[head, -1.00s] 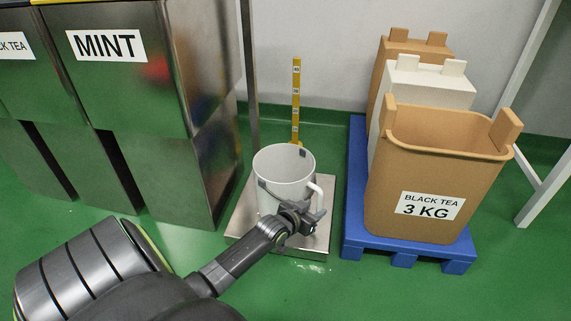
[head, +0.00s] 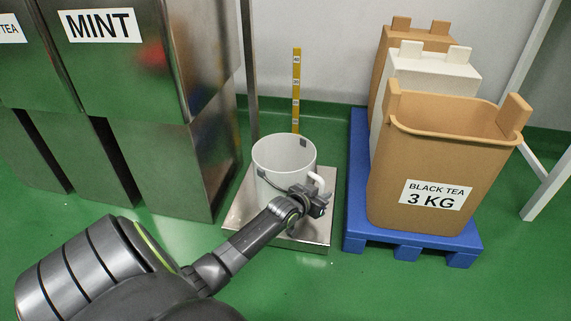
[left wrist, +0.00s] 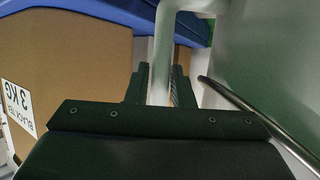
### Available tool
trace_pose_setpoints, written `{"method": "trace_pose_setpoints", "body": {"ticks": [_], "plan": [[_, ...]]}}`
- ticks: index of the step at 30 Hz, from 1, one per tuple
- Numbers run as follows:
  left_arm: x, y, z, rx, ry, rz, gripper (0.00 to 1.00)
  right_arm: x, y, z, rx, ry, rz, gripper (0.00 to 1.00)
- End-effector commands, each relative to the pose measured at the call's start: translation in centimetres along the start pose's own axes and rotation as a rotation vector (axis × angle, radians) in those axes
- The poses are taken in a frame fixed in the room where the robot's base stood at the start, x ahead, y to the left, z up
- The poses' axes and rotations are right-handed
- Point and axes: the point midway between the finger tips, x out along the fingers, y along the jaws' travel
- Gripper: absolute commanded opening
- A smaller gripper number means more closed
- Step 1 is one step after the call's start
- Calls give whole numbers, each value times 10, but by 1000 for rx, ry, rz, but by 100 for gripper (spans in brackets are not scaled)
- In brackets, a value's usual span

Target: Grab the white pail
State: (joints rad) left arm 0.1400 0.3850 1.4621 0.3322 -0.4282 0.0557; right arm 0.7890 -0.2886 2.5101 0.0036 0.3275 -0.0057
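The white pail (head: 283,158) stands upright on the low metal scale platform (head: 240,213). It is open at the top, and its handle (head: 318,181) is on the right side. My left gripper (head: 318,204) is at the lower part of that handle. In the left wrist view, my gripper's fingers (left wrist: 161,88) lie close on both sides of the white handle (left wrist: 162,50) and look shut on it. The pail's side (left wrist: 262,55) is to the right there, with a thin metal wire. The fingertips are small in the head view. My right gripper is not in view.
A blue pallet (head: 405,243) with a brown black-tea bin (head: 420,150), a white bin (head: 432,68) and another brown bin is close on the right. Metal cabinets (head: 165,140) are on the left. A yellow ruler post (head: 296,85) is behind the pail. Green floor is free in front.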

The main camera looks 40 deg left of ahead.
Motion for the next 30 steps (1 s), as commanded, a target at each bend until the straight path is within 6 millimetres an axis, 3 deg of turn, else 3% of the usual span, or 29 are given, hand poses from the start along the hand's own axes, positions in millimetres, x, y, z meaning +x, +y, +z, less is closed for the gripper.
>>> {"method": "trace_pose_setpoints", "body": {"ticks": [5,20,26,30], "plan": [[0,0,0,0,0,0,0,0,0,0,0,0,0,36],[-1,0,-4,3,3,0,0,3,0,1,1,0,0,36],[-7,0,-19,3,4,0,0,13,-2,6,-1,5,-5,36],[-16,0,-39,4,4,0,0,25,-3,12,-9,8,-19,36]]}}
